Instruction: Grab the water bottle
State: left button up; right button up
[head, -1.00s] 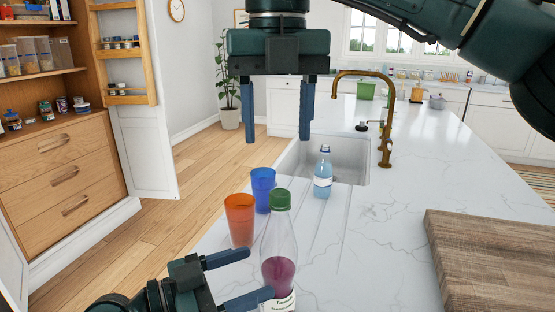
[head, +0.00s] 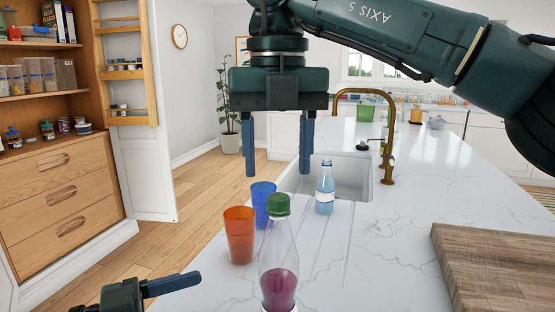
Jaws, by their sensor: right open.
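The water bottle (head: 325,190), small, clear and bluish with a white label, stands upright on the white counter at the near edge of the sink. My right gripper (head: 278,173) hangs from the top with its two blue fingers pointing down and apart. It is open with nothing between the fingers. In the picture it is left of the water bottle and above the blue cup, apart from both. My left gripper (head: 170,284) is at the bottom left. Only one finger shows, and the rest is cut off by the frame's edge.
A green-capped bottle with purple liquid (head: 279,262), an orange cup (head: 240,236) and a blue cup (head: 263,204) stand close together on the counter. A brass faucet (head: 388,140) rises beside the sink (head: 350,174). A wooden board (head: 495,265) lies at right.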

aim_at(325, 185)
jog(key=k+j, duration=0.1)
jog(key=j, duration=0.25)
jog(key=k+j, duration=0.1)
jog(key=j, duration=0.2)
jog(key=k+j, duration=0.15)
jog(key=j, duration=0.2)
jog(key=k+j, duration=0.1)
jog(key=j, duration=0.2)
